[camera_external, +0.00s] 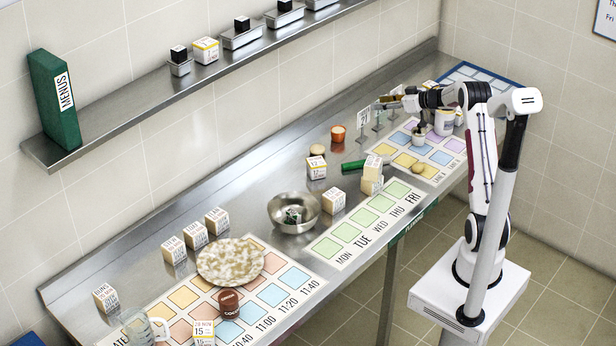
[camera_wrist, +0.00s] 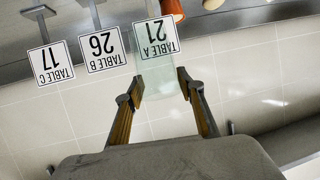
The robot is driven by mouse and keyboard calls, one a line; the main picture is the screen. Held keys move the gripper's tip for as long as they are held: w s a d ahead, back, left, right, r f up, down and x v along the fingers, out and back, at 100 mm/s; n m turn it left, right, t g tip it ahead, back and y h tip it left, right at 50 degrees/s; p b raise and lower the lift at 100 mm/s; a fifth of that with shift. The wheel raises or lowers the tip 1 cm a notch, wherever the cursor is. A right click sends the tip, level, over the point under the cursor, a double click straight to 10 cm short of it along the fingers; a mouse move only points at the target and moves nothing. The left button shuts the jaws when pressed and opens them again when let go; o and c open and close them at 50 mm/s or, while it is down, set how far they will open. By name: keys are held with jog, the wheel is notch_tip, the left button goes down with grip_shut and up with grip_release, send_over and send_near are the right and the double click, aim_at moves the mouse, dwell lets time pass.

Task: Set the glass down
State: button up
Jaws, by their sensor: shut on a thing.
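My gripper (camera_wrist: 161,84) is shut on a clear, faintly green glass (camera_wrist: 164,68), one finger on each side of it in the wrist view. The glass is see-through, and the Table A card (camera_wrist: 157,37) shows behind its edge. In the external view my gripper (camera_external: 390,99) is at the far end of the counter, beside the small table cards (camera_external: 364,116). The glass is too faint to make out there, so I cannot tell its height above the counter.
Table B (camera_wrist: 102,49) and Table C (camera_wrist: 51,63) cards stand beside the Table A card. An orange cup (camera_external: 338,133) is near them. A coloured grid mat (camera_external: 441,157) holds a small pot and a white tub (camera_external: 444,122). Bare steel counter (camera_external: 270,165) lies toward the wall.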

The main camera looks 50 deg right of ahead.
aim_at(382, 117)
jog(key=shift+f, duration=0.2)
jog(key=shift+f, duration=3)
jog(key=shift+f, duration=1.85)
jog(key=shift+f, duration=0.15)
jog(key=o, duration=1.2)
